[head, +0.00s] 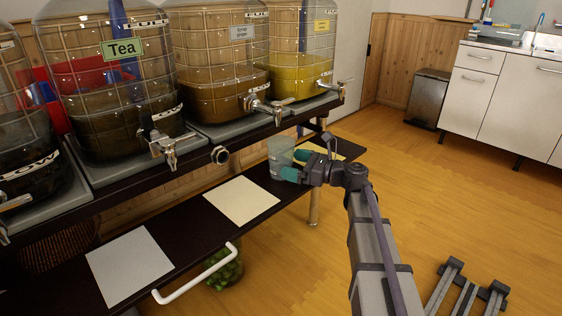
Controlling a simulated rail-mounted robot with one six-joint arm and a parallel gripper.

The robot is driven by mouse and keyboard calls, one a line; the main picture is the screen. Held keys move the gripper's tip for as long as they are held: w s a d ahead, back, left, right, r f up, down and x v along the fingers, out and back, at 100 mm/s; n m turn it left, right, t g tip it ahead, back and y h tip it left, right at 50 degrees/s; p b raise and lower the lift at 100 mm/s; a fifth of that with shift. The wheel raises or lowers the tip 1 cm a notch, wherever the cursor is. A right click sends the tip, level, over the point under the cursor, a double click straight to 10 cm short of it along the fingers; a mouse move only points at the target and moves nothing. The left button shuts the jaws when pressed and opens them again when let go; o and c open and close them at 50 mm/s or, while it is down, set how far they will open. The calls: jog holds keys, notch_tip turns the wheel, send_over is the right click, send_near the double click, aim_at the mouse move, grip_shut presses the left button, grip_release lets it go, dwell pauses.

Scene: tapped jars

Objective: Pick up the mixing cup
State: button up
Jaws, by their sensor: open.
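The mixing cup (281,157) is a clear, pale cup. It stands upright on the dark lower shelf (196,215), towards its right end. My gripper (296,165) is open at the cup's right side, with its green fingertips close to the cup wall. One fingertip overlaps the cup's lower right edge in the picture; I cannot tell whether it touches.
Several large jars with taps, one labelled Tea (122,48), stand on the upper shelf; a metal tap (265,107) juts out near the cup. A cream sheet (242,201) and a grey sheet (130,266) lie on the lower shelf. A white handle (197,274) sticks out in front.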

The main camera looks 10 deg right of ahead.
aim_at(281, 160)
jog(key=x, duration=0.4)
jog(key=shift+w+a, duration=0.2)
jog(key=shift+a, duration=0.1)
jog(key=shift+c, duration=0.5)
jog(key=c, duration=0.9)
jog(key=shift+r, duration=0.1)
jog(key=shift+c, duration=0.2)
